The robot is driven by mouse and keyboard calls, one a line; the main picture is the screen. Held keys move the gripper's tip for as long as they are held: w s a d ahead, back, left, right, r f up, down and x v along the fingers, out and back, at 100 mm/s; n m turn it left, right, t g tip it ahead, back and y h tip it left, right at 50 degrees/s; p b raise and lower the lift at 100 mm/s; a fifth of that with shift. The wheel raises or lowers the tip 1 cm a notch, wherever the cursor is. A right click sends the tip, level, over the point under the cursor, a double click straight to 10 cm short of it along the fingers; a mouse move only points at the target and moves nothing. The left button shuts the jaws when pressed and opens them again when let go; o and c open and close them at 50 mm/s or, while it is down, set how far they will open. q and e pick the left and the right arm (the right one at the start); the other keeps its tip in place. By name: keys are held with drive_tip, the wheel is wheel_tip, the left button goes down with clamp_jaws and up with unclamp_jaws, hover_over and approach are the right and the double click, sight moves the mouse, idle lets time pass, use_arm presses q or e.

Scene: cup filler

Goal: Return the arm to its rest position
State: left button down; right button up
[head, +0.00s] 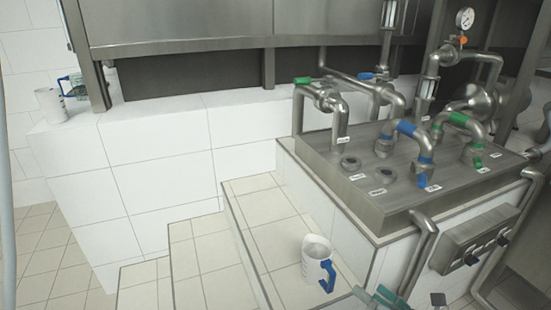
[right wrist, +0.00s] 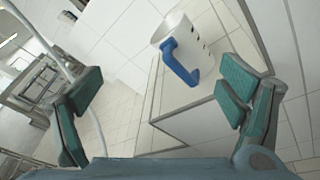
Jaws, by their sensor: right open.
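A white cup with a blue handle (head: 317,256) stands upright on the tiled step at the lower middle of the head view. It also shows in the right wrist view (right wrist: 178,46), beyond the fingers and apart from them. My right gripper (right wrist: 160,105) is open, with green-padded fingers wide apart and nothing between them. In the head view only a small part of it (head: 380,299) shows at the bottom edge, just right of the cup. My left gripper is not in view.
A steel filling station (head: 400,185) with several pipes and blue or green handles stands on a tiled block at right. Another white cup (head: 50,105) stands on the white tiled ledge at far left, beside a blue-and-clear item (head: 73,86). Tiled steps (head: 185,262) descend left.

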drive_tip(key=s+d+f+m+h+p, duration=0.1)
drive_tip(key=d+f+m+h+p, duration=0.4)
drive_tip(key=d+f+m+h, duration=0.95)
drive_tip(key=s+d+f+m+g+y+p, duration=0.25)
drive_tip(key=s+f+m+g+p, duration=0.35)
drive_tip(key=s+m, duration=0.65)
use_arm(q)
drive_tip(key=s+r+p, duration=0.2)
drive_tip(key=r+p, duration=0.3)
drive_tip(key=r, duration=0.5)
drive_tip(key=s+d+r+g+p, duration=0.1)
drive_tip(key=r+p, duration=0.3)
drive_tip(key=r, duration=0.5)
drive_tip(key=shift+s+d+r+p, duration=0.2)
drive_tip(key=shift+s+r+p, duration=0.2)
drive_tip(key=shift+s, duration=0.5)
use_arm(e)
drive_tip(key=s+a+f+m+g, duration=0.1)
drive_tip(key=s+a+m+g, duration=0.1)
drive_tip(key=s, duration=0.6)
drive_tip(key=s+a+f+m+g+y, duration=0.1)
drive_tip(key=s+a+m+g, duration=0.1)
drive_tip(key=s+a, duration=0.3)
drive_tip(key=s+a+f+m+g, duration=0.1)
drive_tip(key=s+a+m+g, duration=0.1)
drive_tip(key=s, duration=1)
drive_tip(key=shift+s+a+f+m+y, duration=0.35)
drive_tip(key=shift+a+m, duration=0.25)
drive_tip(key=shift+a, duration=0.55)
